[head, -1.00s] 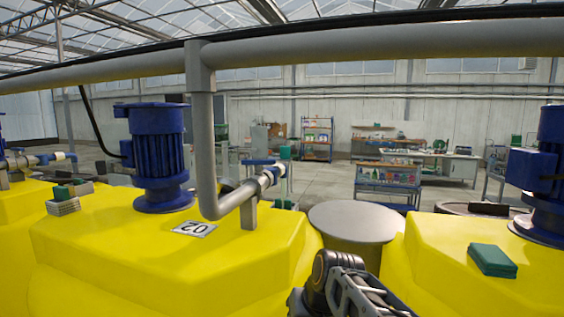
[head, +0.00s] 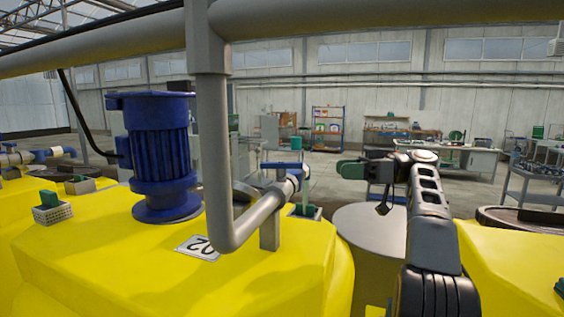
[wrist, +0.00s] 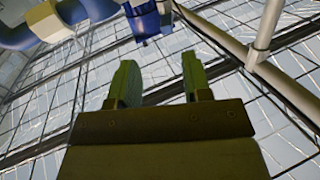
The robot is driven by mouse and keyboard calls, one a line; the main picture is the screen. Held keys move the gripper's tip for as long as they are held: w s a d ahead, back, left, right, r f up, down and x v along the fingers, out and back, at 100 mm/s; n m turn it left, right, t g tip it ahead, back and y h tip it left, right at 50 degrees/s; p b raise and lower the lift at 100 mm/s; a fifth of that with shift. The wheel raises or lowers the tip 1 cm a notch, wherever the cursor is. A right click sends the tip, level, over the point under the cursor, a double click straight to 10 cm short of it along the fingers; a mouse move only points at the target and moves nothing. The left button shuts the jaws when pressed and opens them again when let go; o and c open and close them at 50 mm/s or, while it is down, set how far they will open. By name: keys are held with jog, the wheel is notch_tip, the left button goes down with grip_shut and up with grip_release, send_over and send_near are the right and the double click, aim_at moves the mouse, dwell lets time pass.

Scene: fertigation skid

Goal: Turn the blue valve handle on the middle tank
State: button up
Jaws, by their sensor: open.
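The blue valve handle (head: 281,165) sits on top of a grey pipe valve above the yellow middle tank (head: 290,275), which bears a plate marked 02. The handle lies roughly level across the picture. My gripper (head: 347,169), with green fingertips, is right of the handle at about its height, apart from it and pointing left. In the wrist view the jaws (wrist: 158,75) are open with nothing between them. Blue and pale valve parts (wrist: 70,18) and a blue piece (wrist: 146,20) show beyond the fingertips; which piece is the handle is hard to tell.
A thick grey pipe (head: 213,140) drops from the overhead pipe and bends toward the valve. A blue motor (head: 157,150) stands on the tank at left. A green-topped box (head: 305,211) is below the valve. A grey round lid (head: 372,230) lies right of the tank.

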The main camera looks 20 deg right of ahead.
aim_at(291, 166)
jog(key=shift+n+g, duration=0.3)
jog(key=shift+n, duration=0.5)
jog(key=x, duration=0.4)
jog(key=r+x, duration=0.1)
jog(key=x, duration=0.4)
jog(key=p+x, duration=0.1)
jog(key=x, duration=0.3)
jog(key=shift+s+a+r, duration=0.1)
jog(key=shift+a+r, duration=0.05)
jog(key=shift+a, duration=0.2)
jog(key=shift+c, duration=0.3)
